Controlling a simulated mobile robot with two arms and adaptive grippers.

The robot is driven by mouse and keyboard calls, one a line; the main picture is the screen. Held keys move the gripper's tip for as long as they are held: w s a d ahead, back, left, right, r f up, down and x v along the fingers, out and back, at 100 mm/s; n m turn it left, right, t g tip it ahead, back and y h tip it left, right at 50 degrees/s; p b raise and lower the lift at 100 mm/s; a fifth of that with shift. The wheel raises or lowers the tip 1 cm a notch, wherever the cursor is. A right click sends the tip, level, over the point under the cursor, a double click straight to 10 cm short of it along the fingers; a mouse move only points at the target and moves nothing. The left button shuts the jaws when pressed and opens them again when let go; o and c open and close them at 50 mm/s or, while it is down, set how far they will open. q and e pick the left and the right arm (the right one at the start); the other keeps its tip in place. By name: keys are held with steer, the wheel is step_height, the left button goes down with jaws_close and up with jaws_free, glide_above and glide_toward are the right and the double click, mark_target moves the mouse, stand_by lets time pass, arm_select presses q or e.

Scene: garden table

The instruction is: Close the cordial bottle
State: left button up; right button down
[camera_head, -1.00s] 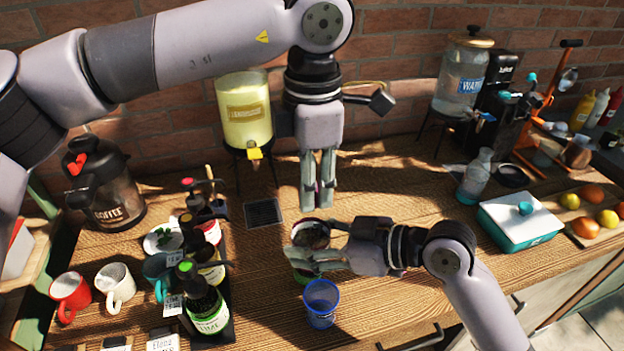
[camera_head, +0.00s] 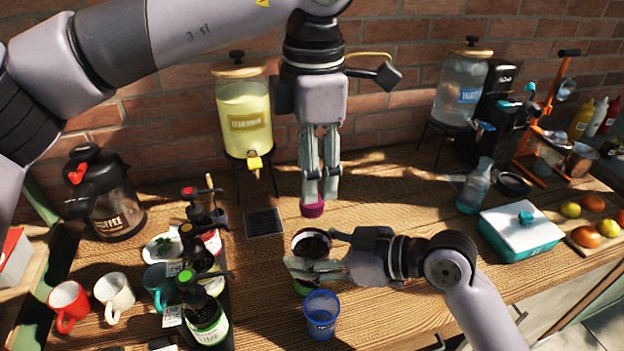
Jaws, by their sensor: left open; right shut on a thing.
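A magenta cap (camera_head: 312,207) is at the tips of my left gripper (camera_head: 321,192), which points straight down. The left fingers are open, and I cannot tell how firmly the cap sits between them. My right gripper (camera_head: 318,267) is shut on a round container with a dark top and pale rim (camera_head: 312,243), below the cap and apart from it. I take this container to be the cordial bottle; its label is not visible. The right fingers cover its middle, and a bit of green shows below them.
A blue cup (camera_head: 321,314) stands just in front of the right gripper. Pump bottles (camera_head: 207,322) and mugs (camera_head: 114,294) crowd the left. A lemonade dispenser (camera_head: 245,120) stands behind. A glass bottle (camera_head: 474,187) and teal box (camera_head: 520,232) are at right.

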arm_select(q)
steer(key=shift+c, duration=0.2)
step_height(320, 180, up, 2)
steer(key=n, duration=0.3)
steer(key=shift+r, duration=0.15)
steer(key=shift+r+n, duration=0.6)
steer(key=shift+n, duration=0.3)
steer(key=shift+f, duration=4)
steer(key=shift+c, duration=0.5)
jaws_close()
